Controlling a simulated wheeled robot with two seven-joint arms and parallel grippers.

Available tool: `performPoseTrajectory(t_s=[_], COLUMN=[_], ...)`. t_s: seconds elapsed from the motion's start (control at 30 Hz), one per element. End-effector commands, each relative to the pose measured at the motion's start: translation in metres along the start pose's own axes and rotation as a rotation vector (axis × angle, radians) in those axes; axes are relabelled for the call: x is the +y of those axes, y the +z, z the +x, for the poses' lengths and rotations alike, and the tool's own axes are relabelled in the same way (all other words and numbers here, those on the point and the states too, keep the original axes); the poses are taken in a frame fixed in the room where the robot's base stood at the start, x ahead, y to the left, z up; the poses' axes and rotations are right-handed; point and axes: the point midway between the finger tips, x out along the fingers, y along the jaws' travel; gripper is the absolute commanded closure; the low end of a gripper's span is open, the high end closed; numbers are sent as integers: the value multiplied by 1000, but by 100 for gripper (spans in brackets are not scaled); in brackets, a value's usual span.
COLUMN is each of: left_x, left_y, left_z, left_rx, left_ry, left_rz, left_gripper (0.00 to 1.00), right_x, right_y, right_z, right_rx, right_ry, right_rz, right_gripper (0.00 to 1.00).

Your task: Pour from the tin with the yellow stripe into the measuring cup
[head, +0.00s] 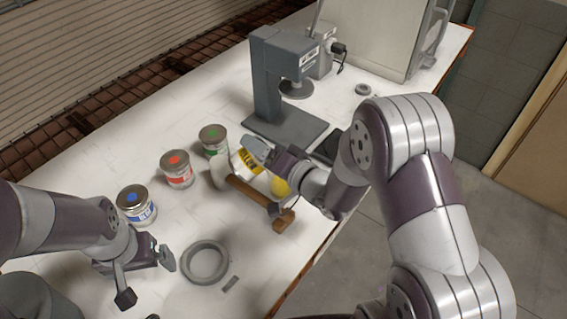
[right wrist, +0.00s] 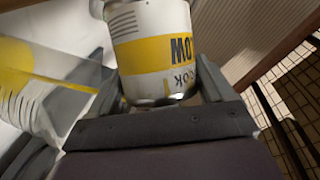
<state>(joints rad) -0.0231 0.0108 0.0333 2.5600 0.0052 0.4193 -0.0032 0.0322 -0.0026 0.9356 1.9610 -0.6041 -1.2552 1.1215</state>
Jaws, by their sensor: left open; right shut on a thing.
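The yellow-striped tin (head: 247,160) is tilted in my right gripper (head: 264,158), above the table. In the right wrist view the same tin (right wrist: 155,52) sits between the two fingers, its label lettering upside down. The clear measuring cup (right wrist: 38,88) shows at the left of the right wrist view, close beside the tin, with yellow in it and dark marks on its wall. My left gripper (head: 147,278) is open and empty at the near left.
A brown wooden piece (head: 255,200) lies below my right gripper. A grey stand machine (head: 272,90) stands behind.

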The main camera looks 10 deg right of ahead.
Motion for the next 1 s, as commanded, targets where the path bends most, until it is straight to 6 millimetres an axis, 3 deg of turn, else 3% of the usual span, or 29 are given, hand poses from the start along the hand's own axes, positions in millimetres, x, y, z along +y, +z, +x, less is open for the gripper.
performPoseTrajectory(t_s=[1.0], left_x=[0], left_y=[0], left_z=[3], left_rx=[0], left_ry=[0], left_rz=[0], left_gripper=[0], right_x=[-1], right_y=[-2], right_z=[-1], right_rx=[9], right_ry=[-25], right_rz=[57], right_gripper=[59])
